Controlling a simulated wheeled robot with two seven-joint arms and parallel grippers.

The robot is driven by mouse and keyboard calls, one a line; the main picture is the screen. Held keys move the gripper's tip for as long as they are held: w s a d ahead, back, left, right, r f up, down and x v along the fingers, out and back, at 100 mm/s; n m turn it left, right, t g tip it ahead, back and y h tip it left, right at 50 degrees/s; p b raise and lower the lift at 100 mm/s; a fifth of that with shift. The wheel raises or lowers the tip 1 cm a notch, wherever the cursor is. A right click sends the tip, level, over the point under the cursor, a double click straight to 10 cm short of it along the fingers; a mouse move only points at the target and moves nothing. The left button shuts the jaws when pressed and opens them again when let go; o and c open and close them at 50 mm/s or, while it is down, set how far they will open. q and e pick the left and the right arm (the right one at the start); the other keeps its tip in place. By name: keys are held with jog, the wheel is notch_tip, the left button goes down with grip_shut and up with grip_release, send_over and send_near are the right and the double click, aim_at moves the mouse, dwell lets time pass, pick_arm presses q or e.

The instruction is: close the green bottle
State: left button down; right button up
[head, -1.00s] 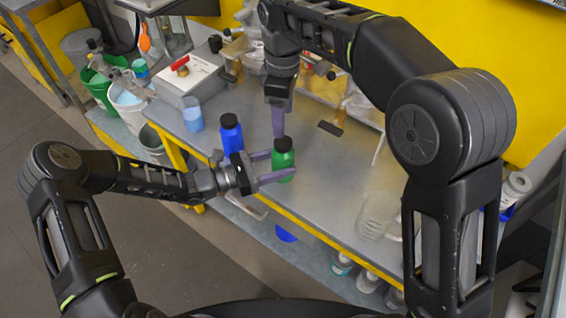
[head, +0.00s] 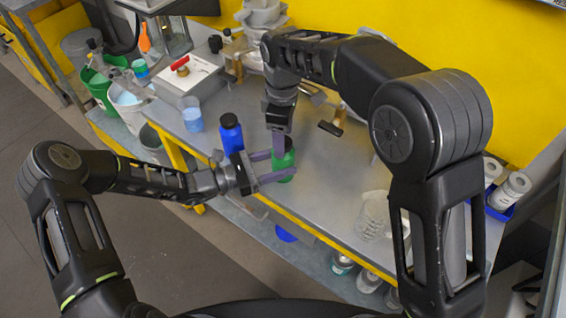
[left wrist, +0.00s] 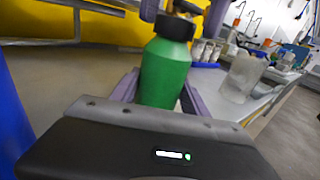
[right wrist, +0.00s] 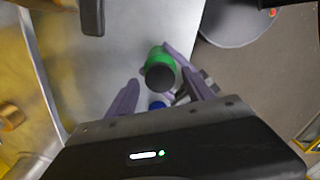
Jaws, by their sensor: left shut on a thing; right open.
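The green bottle (head: 286,160) stands upright near the table's front edge. My left gripper (head: 272,168) is shut around its body from the left; its purple fingers flank the bottle (left wrist: 165,75) in the left wrist view. A black cap (right wrist: 160,77) sits at the bottle's top in the right wrist view; whether it is tight cannot be told. In the head view the cap is largely hidden by my right gripper (head: 279,142), which points down from above. The right wrist view shows that gripper's (right wrist: 160,95) fingers open, apart on either side of the cap.
A blue bottle (head: 231,135) with a dark cap stands just left of the green one. A blue-tinted beaker (head: 192,118) and a white device (head: 186,80) are further left. A clear jug (head: 373,215) stands at the right.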

jog(key=shift+f, duration=0.35)
jog(key=shift+c, duration=0.3)
grip_shut()
jog(key=m, duration=1.1)
jog(key=shift+m, duration=0.3)
jog(key=shift+o, duration=1)
grip_release()
